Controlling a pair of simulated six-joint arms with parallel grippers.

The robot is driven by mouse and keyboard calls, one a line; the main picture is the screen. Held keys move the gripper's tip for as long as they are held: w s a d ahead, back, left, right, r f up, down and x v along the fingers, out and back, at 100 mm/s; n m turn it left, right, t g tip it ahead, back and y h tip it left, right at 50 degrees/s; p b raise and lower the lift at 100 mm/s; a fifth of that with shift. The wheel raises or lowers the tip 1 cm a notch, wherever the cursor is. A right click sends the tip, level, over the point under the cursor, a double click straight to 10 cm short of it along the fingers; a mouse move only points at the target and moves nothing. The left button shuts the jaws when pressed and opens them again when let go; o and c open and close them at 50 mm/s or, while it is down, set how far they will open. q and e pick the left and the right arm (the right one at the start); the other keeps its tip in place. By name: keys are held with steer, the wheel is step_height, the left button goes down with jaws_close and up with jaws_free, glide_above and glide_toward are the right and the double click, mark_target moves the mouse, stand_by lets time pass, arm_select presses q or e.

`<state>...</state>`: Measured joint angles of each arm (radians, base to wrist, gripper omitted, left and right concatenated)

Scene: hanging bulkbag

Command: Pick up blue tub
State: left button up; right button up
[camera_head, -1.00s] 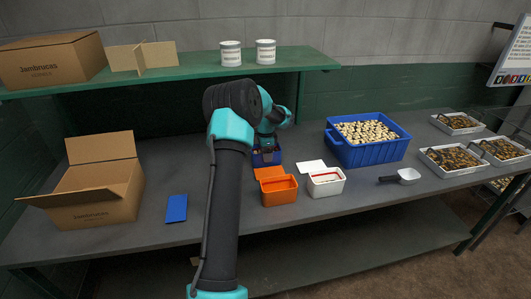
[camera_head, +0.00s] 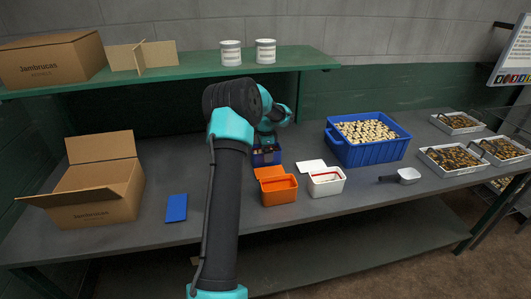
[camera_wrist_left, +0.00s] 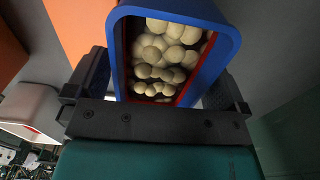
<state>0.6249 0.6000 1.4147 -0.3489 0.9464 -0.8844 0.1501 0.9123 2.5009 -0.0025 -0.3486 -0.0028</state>
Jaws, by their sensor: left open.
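The small blue tub (camera_head: 266,158) stands on the grey table behind the orange tub, partly hidden by my left arm and gripper. In the left wrist view the blue tub (camera_wrist_left: 222,45) is close, with a red inner edge and several pale round pieces inside. My left gripper (camera_head: 266,145) is at the tub. In the wrist view its two dark fingers (camera_wrist_left: 160,85) are spread, one on each side of the tub. Whether they touch its walls cannot be told. A flat blue lid (camera_head: 176,207) lies on the table to the left. My right gripper is not in view.
An orange tub (camera_head: 279,190) and a white tub (camera_head: 325,182) with open lids stand close by. A large blue crate (camera_head: 367,153) of pale pieces is to the right, beside a scoop (camera_head: 408,175). An open cardboard box (camera_head: 97,204) stands left. A green shelf (camera_head: 180,73) runs above.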

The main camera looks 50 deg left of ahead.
arm_select(q)
step_height(320, 180, up, 7)
stand_by(0.4)
steer(key=shift+w+r, duration=0.1)
stand_by(0.4)
